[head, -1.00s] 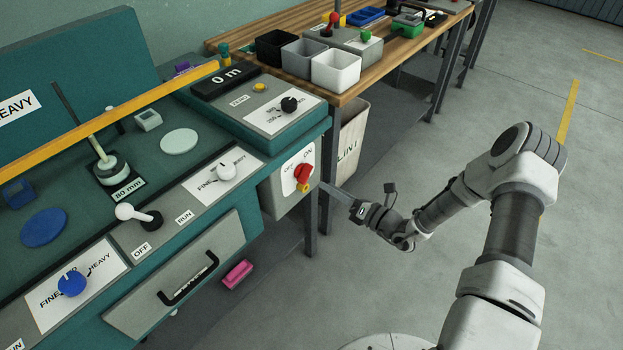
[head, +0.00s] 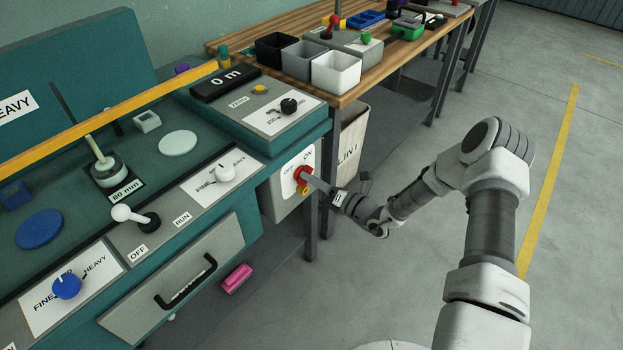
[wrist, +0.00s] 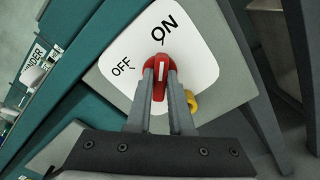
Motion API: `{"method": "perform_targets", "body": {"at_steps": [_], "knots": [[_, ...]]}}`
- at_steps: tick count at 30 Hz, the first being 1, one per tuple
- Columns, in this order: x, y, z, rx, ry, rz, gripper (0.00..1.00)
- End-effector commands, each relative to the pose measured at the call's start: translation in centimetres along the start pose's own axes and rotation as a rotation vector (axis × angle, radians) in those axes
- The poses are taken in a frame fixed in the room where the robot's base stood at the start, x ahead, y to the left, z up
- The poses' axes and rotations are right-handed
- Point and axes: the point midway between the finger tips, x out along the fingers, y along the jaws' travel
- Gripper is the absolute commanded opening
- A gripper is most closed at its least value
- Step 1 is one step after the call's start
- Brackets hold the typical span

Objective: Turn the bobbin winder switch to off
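A red rotary switch (head: 301,174) sits on a white plate (wrist: 196,50) marked ON and OFF, on a grey box at the near machine's right end. In the wrist view the red knob (wrist: 159,64) has a white mark and seems to point toward ON, with OFF to its left. My gripper (wrist: 160,82) is at the knob, one finger on each side of its grip. The red grip fills the narrow gap between the fingers; whether they press on it cannot be told. No bobbin winder name shows on this plate.
A yellow part (wrist: 191,101) sits just below the knob. A label reading WINDER (wrist: 34,57) shows partly at the wrist view's left. Other controls include a white lever (head: 134,215), a white knob (head: 224,173) and a black knob (head: 289,106). A wooden bench (head: 300,60) stands behind; floor at right is clear.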

Motion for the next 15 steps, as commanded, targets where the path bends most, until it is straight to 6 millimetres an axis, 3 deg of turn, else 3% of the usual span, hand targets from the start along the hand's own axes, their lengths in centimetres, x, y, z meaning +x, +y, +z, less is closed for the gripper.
{"method": "perform_targets", "body": {"at_steps": [2, 15], "knots": [[-0.01, 0.00, -0.01, 0.000, 0.000, 0.000, 0.00], [-0.04, 0.02, -0.02, -0.021, 0.000, 0.000, 0.00]]}}
